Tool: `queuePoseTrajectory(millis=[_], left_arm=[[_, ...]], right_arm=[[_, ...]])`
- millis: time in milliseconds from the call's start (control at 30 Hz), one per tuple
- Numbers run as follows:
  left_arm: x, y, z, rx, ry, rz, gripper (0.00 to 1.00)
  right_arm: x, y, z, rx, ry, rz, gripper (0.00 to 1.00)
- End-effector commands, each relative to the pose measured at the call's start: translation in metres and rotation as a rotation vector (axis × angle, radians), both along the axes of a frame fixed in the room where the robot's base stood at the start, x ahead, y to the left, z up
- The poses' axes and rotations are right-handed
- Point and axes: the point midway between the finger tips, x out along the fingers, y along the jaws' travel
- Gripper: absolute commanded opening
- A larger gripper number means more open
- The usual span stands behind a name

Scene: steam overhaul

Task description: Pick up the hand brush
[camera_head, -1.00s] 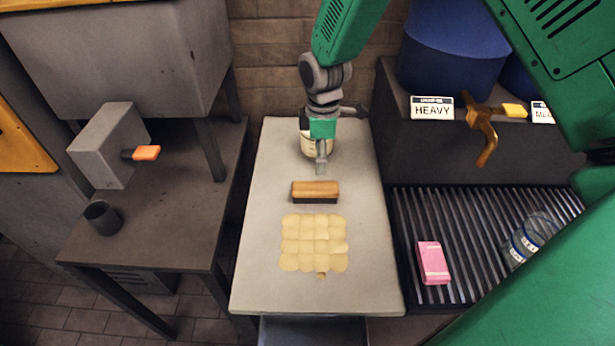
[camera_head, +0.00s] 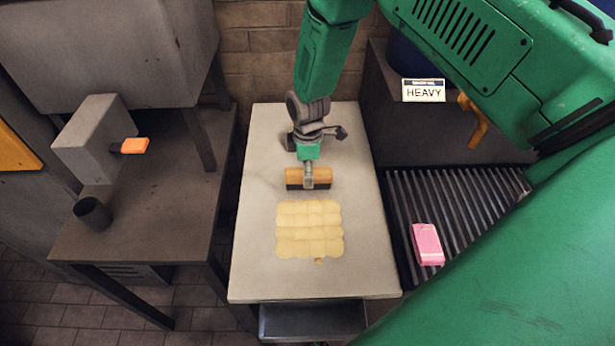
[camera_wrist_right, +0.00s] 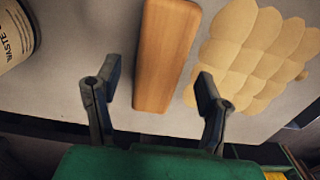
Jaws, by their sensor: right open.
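The hand brush (camera_head: 294,177) lies on the pale table, with a wooden back on top and dark bristles below. My right gripper (camera_head: 309,180) is directly over it in the head view and hides part of its middle. In the right wrist view the brush's wooden back (camera_wrist_right: 163,60) extends between the two fingers of my right gripper (camera_wrist_right: 152,92). The fingers are apart, one on each side, with visible gaps to the wood. My left gripper does not show.
A pull-apart slab of dough-coloured pieces (camera_head: 309,229) lies just in front of the brush on the table (camera_head: 255,270). A waste tin (camera_wrist_right: 15,40) stands close by. A pink block (camera_head: 427,244) rests on the grate at right. A dark cup (camera_head: 93,213) stands on the left bench.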

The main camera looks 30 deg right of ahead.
Motion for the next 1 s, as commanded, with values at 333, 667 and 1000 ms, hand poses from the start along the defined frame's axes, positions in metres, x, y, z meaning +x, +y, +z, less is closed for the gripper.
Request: queuePoseTrajectory(millis=[333, 667, 1000], left_arm=[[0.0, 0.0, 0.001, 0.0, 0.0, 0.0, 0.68], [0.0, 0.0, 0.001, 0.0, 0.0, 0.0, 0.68], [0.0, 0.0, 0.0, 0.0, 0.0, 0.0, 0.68]], right_arm=[[0.0, -0.001, -0.019, 0.001, -0.002, -0.001, 0.64], [0.001, -0.001, -0.018, 0.0, -0.001, -0.001, 0.06], [0.001, -0.001, 0.0, 0.001, -0.004, -0.001, 0.06]])
